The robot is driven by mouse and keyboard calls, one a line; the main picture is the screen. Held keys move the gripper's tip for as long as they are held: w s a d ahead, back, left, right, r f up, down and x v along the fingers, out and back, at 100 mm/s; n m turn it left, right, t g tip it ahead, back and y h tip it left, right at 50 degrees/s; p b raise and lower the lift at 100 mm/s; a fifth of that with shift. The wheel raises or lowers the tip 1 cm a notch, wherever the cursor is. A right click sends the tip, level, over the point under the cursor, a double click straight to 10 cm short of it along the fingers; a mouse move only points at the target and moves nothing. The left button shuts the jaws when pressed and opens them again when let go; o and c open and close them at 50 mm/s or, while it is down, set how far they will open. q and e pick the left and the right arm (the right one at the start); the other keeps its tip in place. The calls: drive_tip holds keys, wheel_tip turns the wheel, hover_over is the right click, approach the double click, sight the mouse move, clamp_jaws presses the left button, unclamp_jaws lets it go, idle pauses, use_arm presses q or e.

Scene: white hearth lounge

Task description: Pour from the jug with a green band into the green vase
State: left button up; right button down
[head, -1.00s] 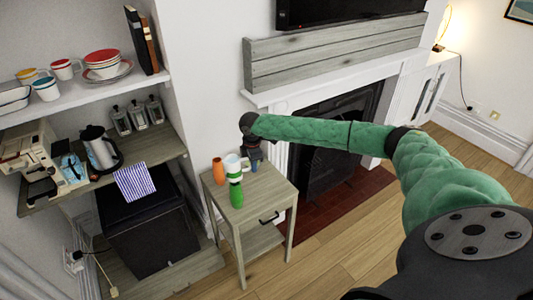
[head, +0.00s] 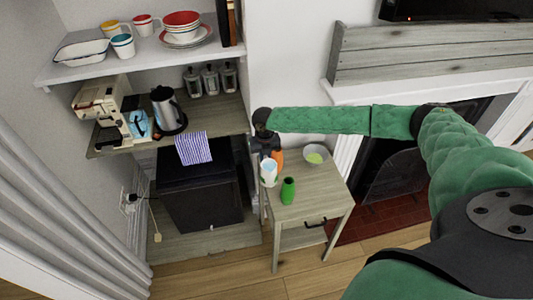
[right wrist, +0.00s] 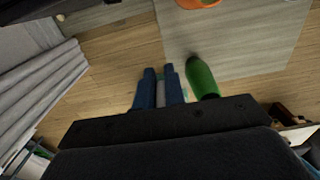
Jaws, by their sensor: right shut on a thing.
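The jug (head: 268,175), whitish, is in my right gripper (head: 267,153), above the left part of the small table. It looks close to upright in the head view; its green band is hard to make out there. The green vase (head: 288,191) stands upright on the table, just right of and nearer than the jug. In the right wrist view my right gripper (right wrist: 160,72) has its blue fingers shut on the jug, of which only a pale strip shows between them. The green vase (right wrist: 202,78) is beside the fingers on the right. My left gripper is out of view.
An orange vase (head: 279,157) stands behind the jug, partly hidden. A bowl (head: 316,157) with something yellow-green inside is at the table's (head: 325,190) back right. A shelf with a kettle (head: 168,110) is to the left. The table's front right is clear.

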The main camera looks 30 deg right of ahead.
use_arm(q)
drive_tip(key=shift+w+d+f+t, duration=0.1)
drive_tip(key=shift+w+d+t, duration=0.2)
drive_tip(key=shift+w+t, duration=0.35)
use_arm(e)
drive_tip(key=n, duration=0.5)
drive_tip(key=w+n, duration=0.1)
drive_tip(key=n, duration=0.2)
drive_tip(key=shift+a+r, duration=0.25)
drive_tip(key=shift+a, duration=0.1)
drive_tip(key=shift+r, duration=0.15)
drive_tip(key=shift+w+a+t+y, duration=0.15)
drive_tip(key=shift+t+y, duration=0.1)
drive_tip(key=shift+t, duration=0.35)
drive_tip(key=shift+w+t+y, duration=0.15)
drive_tip(key=shift+t+y, duration=0.1)
drive_tip(key=shift+t, duration=0.35)
drive_tip(key=shift+f, duration=0.35)
drive_tip(key=shift+f+t, duration=0.3)
drive_tip(key=shift+f, duration=0.05)
drive_tip(key=shift+f, duration=0.3)
